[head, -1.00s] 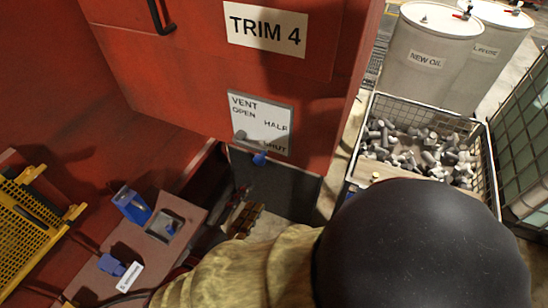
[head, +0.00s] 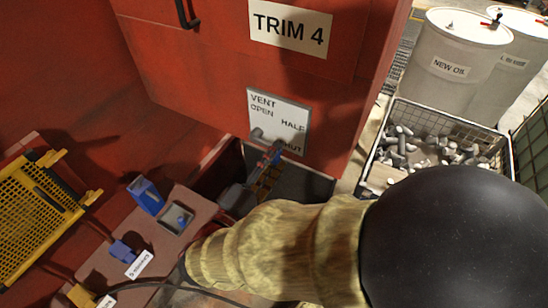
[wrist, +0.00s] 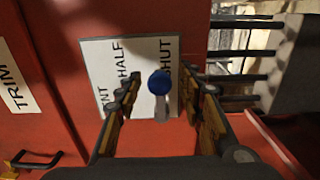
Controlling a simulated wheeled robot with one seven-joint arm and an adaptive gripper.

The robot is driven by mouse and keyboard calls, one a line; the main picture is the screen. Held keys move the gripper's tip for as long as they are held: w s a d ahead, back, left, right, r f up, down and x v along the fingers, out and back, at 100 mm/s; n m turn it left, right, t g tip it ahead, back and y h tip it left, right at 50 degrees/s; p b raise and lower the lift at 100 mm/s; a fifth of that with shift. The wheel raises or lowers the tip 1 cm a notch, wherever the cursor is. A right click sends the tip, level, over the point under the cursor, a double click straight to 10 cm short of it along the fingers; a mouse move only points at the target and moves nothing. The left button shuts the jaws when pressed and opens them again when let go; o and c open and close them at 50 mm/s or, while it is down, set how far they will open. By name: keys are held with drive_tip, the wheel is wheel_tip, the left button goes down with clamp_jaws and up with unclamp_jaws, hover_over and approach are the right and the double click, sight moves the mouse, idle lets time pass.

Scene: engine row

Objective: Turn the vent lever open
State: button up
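The vent lever is a grey arm with a blue knob (wrist: 159,82), mounted on a white plate (head: 264,108) marked VENT, OPEN, HALF and SHUT. In the head view the lever (head: 259,134) slants down toward SHUT, its lower end partly hidden by my gripper (head: 268,165). In the wrist view my gripper (wrist: 161,95) is open, one finger on each side of the blue knob. Gaps show between the knob and both fingers. I cannot tell how deep the knob sits between them.
The plate is on a red panel below a TRIM 4 sign (head: 290,27). A mesh bin of grey parts (head: 505,147) and white drums (head: 455,65) stand at right. A ledge with blue holders (head: 145,195) and a yellow rack (head: 40,200) are at left.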

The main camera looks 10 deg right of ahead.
drive_tip(key=shift+w+d, duration=0.15)
drive_tip(key=shift+d, duration=0.05)
drive_tip(key=shift+c, duration=0.3)
clamp_jaws()
idle(0.6)
